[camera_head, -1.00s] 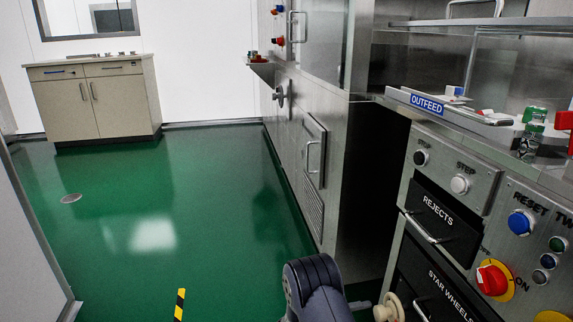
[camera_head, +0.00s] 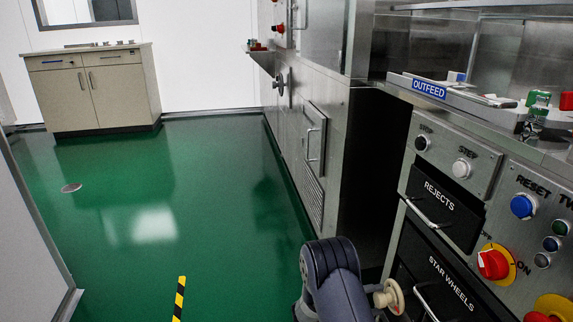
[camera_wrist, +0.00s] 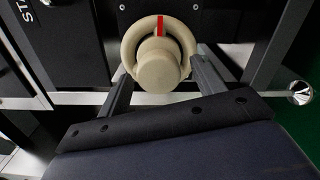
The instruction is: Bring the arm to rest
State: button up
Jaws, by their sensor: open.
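My gripper (camera_wrist: 162,82) is open in the wrist view, with one finger on each side of a cream round knob (camera_wrist: 157,71) that has a red mark at its top. I cannot tell whether the fingers touch the knob. In the head view my arm (camera_head: 335,283) rises from the bottom edge, beside the same cream knob (camera_head: 390,297) low on the machine front. The fingers are not visible in the head view.
The steel machine with the REJECTS drawer (camera_head: 439,210), STAR WHEELS drawer (camera_head: 440,280) and red switch (camera_head: 492,264) stands close on the right. Green floor (camera_head: 200,190) lies open to the left. A beige cabinet (camera_head: 95,95) stands at the back.

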jog(key=n, duration=0.4)
jog(key=n+p, duration=0.1)
jog(key=n, duration=0.3)
jog(key=n+p, duration=0.3)
jog(key=n, duration=0.1)
jog(key=shift+s+r, duration=0.1)
jog(key=n+p, duration=0.3)
jog(key=n, duration=0.2)
jog(key=shift+a, duration=0.2)
jog(key=shift+s+a+f, duration=0.1)
jog(key=shift+s+a, duration=0.05)
jog(key=shift+a, duration=0.25)
jog(key=shift+s+a+f, duration=0.1)
jog(key=shift+a, duration=0.3)
jog(key=shift+r, duration=0.1)
